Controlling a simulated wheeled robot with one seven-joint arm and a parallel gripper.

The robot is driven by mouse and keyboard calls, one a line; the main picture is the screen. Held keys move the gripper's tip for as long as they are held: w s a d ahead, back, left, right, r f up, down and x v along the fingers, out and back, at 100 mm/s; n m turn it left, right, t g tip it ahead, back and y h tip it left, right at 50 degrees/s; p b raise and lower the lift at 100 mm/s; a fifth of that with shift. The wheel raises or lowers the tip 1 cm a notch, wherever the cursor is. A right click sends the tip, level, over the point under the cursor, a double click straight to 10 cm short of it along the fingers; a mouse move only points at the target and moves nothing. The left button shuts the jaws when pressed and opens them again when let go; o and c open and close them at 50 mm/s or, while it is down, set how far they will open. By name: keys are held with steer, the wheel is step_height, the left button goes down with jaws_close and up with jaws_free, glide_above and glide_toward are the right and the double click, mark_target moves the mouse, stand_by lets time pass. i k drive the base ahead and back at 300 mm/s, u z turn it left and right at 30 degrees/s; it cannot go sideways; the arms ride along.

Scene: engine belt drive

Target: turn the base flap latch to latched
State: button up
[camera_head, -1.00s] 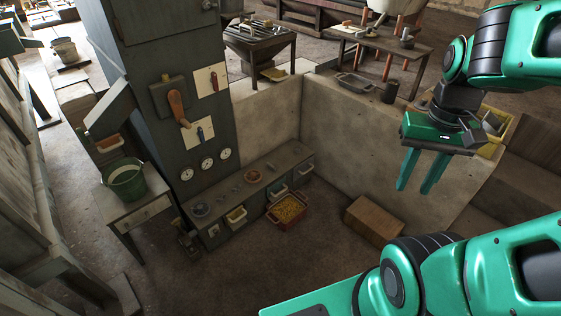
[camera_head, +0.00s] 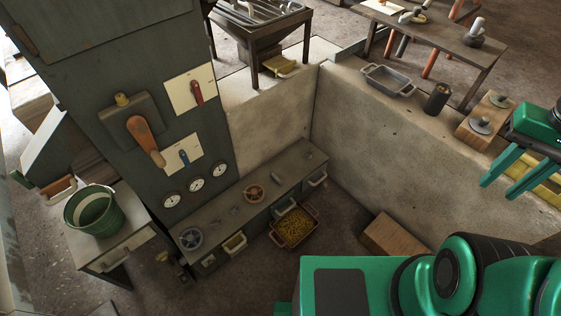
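A tall dark green machine cabinet (camera_head: 130,75) stands at left. It carries a red lever on a white plate (camera_head: 197,90) and a blue lever on a lower white plate (camera_head: 184,156). A large orange-brown handle (camera_head: 145,140) sits on a box left of them. I cannot read the plate labels or tell which part is the base flap latch. My gripper (camera_head: 499,189) is at the right edge, its two green fingers apart and empty, far from the levers. Part of it is cut off by the frame.
Three gauges (camera_head: 197,184) sit below the levers. A low bench (camera_head: 225,210) with handwheels stands at the cabinet's foot, beside a crate of yellow bits (camera_head: 295,228). A green bucket (camera_head: 95,212) stands on a left table. A wooden box (camera_head: 392,238) lies by the concrete wall.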

mark_target(276, 179)
steer(key=u, duration=0.3)
steer(key=i, duration=0.85)
steer(key=u, duration=0.4)
